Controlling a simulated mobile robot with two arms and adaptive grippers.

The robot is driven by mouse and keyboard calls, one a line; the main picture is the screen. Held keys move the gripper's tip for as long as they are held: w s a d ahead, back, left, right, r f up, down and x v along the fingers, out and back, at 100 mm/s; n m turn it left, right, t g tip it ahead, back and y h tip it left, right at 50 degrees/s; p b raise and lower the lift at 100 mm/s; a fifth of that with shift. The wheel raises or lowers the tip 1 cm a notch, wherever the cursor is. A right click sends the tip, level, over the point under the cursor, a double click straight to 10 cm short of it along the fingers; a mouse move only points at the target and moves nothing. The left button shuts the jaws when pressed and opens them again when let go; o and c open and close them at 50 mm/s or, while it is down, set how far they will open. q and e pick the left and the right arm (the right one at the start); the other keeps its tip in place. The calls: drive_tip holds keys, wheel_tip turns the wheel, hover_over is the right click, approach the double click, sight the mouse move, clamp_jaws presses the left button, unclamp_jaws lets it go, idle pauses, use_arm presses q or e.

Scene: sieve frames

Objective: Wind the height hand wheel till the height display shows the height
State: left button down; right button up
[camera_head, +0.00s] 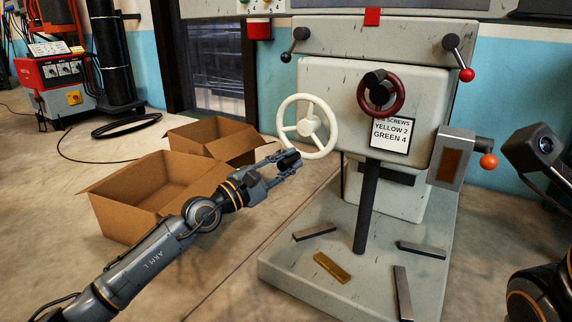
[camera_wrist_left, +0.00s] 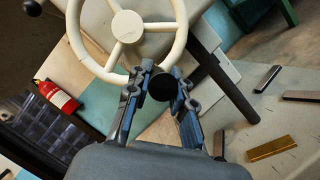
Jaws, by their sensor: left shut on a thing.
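The white hand wheel (camera_head: 304,103) with spokes is on the left side of the grey machine (camera_head: 418,100). It fills the top of the left wrist view (camera_wrist_left: 126,27). My left gripper (camera_head: 292,160) is at the wheel's lower rim, shut on the dark round handle (camera_wrist_left: 170,88) there, which shows between its fingers in the left wrist view. A smaller dark red wheel (camera_head: 398,100) is on the machine's front. No readable height display shows. A sign (camera_head: 391,134) partly hidden by the red wheel reads "SCREWS YELLOW 2 GREEN 4". My right gripper's fingers are not visible.
Two open cardboard boxes (camera_head: 150,215) stand on the floor left of the machine. Metal bars (camera_head: 314,232) and a brass bar (camera_head: 331,267) lie on its base (camera_head: 290,268). Levers with a red knob (camera_head: 466,74) and an orange knob (camera_head: 488,161) stick out at right.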

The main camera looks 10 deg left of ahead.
use_arm(q)
drive_tip(key=shift+w+a+f+m, duration=0.15)
drive_tip(key=shift+a+f+m, duration=0.2)
drive_tip(key=shift+f+m, duration=0.1)
drive_tip(key=c, duration=1.1)
unclamp_jaws()
drive_tip(key=shift+a, duration=0.2)
drive_tip(key=shift+c, duration=0.2)
drive_tip(key=shift+d+r, duration=0.1)
drive_tip(key=shift+r, duration=0.15)
drive_tip(key=v, duration=1.2)
drive_tip(key=shift+r, duration=0.1)
